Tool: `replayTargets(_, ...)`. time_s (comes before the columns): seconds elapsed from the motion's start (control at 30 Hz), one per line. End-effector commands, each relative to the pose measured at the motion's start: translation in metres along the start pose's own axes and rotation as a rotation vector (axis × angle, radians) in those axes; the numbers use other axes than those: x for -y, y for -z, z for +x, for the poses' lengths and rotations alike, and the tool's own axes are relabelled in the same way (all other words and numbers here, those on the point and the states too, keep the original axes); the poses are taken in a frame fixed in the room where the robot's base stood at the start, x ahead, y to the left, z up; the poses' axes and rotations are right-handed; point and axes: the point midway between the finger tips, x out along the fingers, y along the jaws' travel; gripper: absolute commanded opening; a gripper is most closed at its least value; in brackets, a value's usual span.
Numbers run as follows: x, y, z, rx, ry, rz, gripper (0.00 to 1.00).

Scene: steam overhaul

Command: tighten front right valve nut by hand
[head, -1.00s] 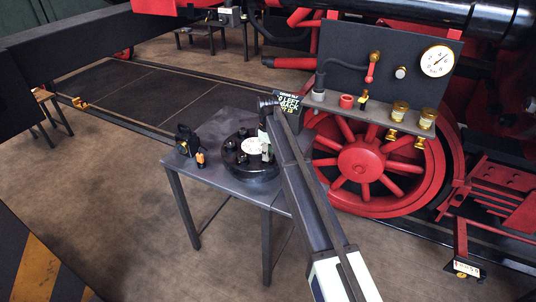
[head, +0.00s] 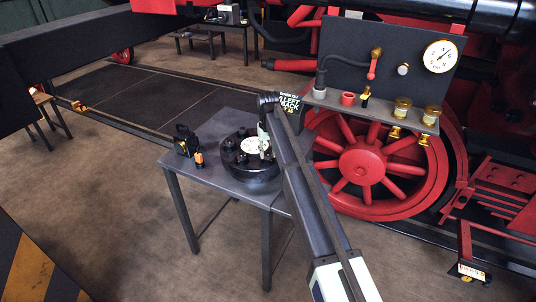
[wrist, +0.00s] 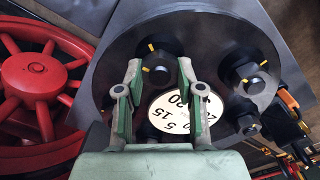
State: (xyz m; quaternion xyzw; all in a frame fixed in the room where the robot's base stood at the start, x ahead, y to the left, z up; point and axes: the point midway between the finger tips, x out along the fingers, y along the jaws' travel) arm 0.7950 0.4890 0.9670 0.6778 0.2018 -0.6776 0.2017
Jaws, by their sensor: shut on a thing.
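A round black valve cover (head: 250,178) lies on a grey table, with several dark nuts around a white dial (head: 252,146). In the wrist view the cover (wrist: 205,32) fills the middle, and its dial (wrist: 180,117) is partly hidden by my fingers. My gripper (wrist: 159,66) reaches down over the cover, its fingers on either side of a dark nut (wrist: 157,62) with a yellow mark, and is shut on it. In the head view my gripper (head: 264,145) is at the cover's right side; the held nut is hidden there. Other yellow-marked nuts (wrist: 246,74) stand at the right.
A black lantern (head: 185,141) and a small orange-and-black item (head: 199,159) stand left of the cover on the table (head: 222,187). A red spoked wheel (head: 362,164) and a gauge panel (head: 345,45) are close on the right.

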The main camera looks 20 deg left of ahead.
Motion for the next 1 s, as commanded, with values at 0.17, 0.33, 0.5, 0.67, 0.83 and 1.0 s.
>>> replayTargets(0.17, 0.0000, -0.0002, 0.0011, 0.001, 0.000, 0.166, 0.02)
replayTargets(0.33, 0.0000, -0.0003, 0.0009, 0.001, 0.000, 0.325, 0.02)
replayTargets(0.5, 0.0000, -0.0003, 0.0007, 0.001, 0.000, 0.466, 0.02)
replayTargets(0.67, 0.0000, -0.0002, 0.0005, 0.001, 0.000, 0.572, 0.02)
replayTargets(0.83, 0.0000, -0.0002, 0.0003, 0.001, 0.000, 0.649, 0.02)
replayTargets(1.0, 0.0000, -0.0002, 0.0000, 0.001, 0.000, 0.691, 0.02)
